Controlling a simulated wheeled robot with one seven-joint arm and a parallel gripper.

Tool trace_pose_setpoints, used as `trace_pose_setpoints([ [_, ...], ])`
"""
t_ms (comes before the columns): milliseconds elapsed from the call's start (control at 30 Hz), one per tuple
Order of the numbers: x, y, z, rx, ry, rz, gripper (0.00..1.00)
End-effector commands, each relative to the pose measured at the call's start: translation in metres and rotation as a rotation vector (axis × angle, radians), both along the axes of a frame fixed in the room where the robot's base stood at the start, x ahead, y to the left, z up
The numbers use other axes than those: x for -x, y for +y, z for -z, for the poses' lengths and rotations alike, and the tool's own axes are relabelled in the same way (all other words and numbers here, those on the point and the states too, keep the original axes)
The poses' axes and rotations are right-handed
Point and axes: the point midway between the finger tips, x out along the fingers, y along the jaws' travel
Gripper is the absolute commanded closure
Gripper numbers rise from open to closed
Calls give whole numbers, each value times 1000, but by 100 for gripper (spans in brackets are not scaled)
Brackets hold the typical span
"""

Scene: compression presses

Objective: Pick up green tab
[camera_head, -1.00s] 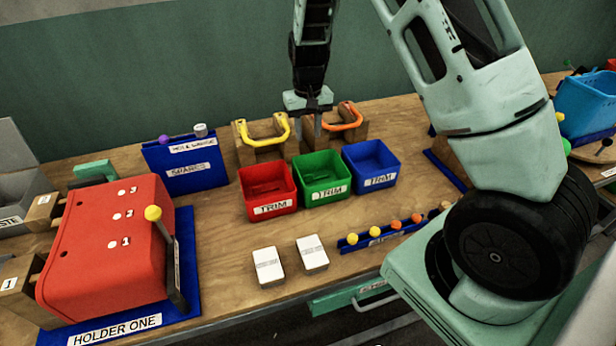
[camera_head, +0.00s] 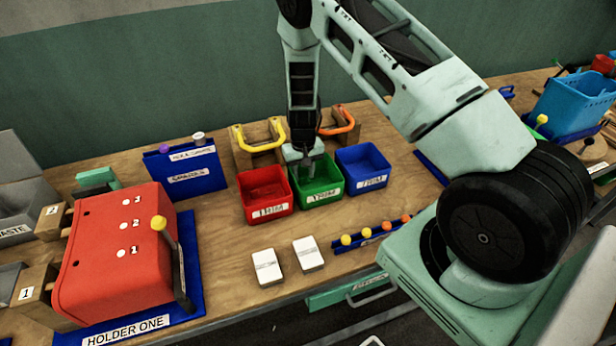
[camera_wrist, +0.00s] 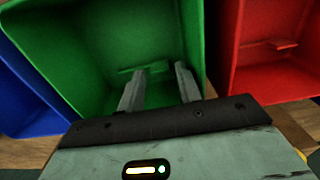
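A small green tab (camera_wrist: 149,68) lies on the floor of the green bin (camera_wrist: 95,45) in the wrist view, partly behind one finger. It blends with the bin's green and cannot be made out in the head view. My gripper (camera_wrist: 160,72) is open, its two fingers apart and pointing down into the green bin. The tab sits just beyond the fingertips, and nothing is held. In the head view my gripper (camera_head: 308,166) is at the back of the labelled green bin (camera_head: 322,196), with its fingers at the bin's opening.
A red bin (camera_head: 266,206) stands to the left and a blue bin (camera_head: 372,182) to the right, close by. Yellow (camera_head: 261,148) and orange (camera_head: 342,128) handles on wooden blocks stand behind. A red press (camera_head: 115,255) is at left. Two white cards lie in front.

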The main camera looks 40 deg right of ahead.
Motion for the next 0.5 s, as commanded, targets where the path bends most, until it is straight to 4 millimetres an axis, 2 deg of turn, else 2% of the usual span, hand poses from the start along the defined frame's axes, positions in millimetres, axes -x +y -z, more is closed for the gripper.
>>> trace_pose_setpoints([
  [167, 0, -1, 13, 1, 0, 2, 65],
  [400, 0, 0, 15, 0, -1, 1, 65],
  [433, 0, 0, 15, 0, -1, 1, 71],
  [500, 0, 0, 15, 0, -1, 1, 90],
])
